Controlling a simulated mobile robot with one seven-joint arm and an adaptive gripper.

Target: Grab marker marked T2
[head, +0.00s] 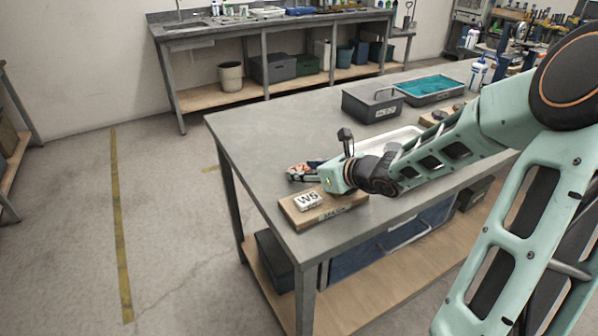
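No marker that reads T2 can be made out in the head view. A white marker reading W6 (308,199) sits on a wooden block (335,214) near the table's front left corner. My gripper (300,173) is just behind that block, low over the table at its left side. Its fingers are small and partly hidden by the wrist. Something orange and blue shows at the fingers, too small to tell whether it is held or part of the gripper.
The grey table (262,135) is bare at its back left. A white tray (405,134) lies partly behind my arm. A dark labelled box (362,106), a teal-lined tray (430,88) and small wooden blocks (432,118) stand farther back. Bins fill the lower shelf.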

